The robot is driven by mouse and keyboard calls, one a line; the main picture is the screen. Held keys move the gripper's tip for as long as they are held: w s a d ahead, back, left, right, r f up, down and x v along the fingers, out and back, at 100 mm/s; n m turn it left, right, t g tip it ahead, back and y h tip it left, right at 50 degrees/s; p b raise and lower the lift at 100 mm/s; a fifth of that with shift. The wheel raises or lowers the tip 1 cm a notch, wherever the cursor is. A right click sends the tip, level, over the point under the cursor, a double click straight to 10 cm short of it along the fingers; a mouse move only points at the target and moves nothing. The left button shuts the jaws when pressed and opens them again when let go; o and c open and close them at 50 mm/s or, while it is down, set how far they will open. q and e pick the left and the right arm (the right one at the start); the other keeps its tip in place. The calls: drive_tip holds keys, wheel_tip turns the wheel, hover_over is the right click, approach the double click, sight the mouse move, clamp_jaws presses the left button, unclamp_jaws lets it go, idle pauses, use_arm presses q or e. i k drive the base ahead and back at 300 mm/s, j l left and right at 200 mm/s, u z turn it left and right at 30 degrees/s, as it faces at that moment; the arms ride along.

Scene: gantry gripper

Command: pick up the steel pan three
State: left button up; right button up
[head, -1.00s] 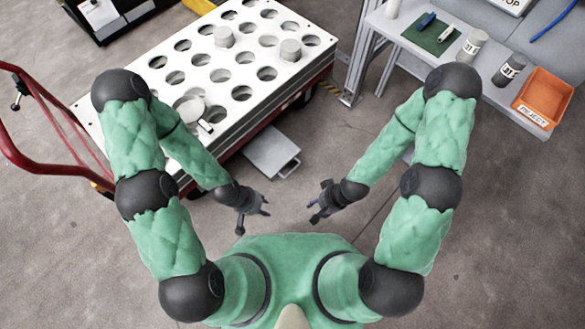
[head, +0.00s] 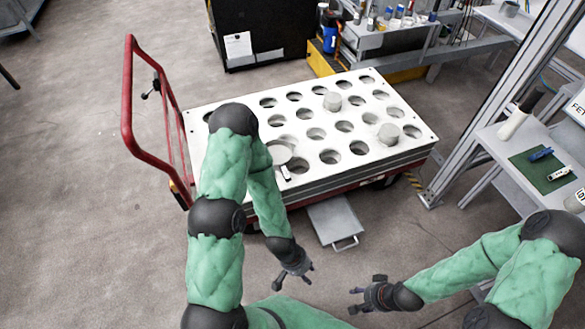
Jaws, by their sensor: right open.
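A pale round pan-like thing (head: 279,151) with a short light handle lies on the near left part of the white holed plate (head: 218,112). Two grey round cylinders also sit on the plate, one toward the back (head: 332,101) and one at the right (head: 389,133). No number is readable, so I cannot tell which is pan three. My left gripper (head: 296,278) is in front of the cart, below the pan-like thing and apart from it, with its fingers spread and empty. My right gripper (head: 357,299) is open and empty, to the right of it. My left arm covers part of the plate.
The plate tops a cart with a red handle (head: 131,110). A grey flat piece with a handle (head: 334,221) sticks out low at the cart's front. A grey frame post (head: 490,120) and a bench with a green mat (head: 540,170) stand at right.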

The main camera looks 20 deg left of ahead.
sight(282, 152)
drive_tip(key=u, duration=2.5)
drive_tip(key=k+l+u, duration=0.2)
drive_tip(key=l, duration=0.2)
drive_tip(key=l+u, duration=0.15)
drive_tip(key=l, duration=0.3)
drive_tip(key=k+l+u, duration=0.2)
drive_tip(key=l, duration=0.15)
drive_tip(key=k+l+u, duration=0.15)
drive_tip(key=l, duration=0.25)
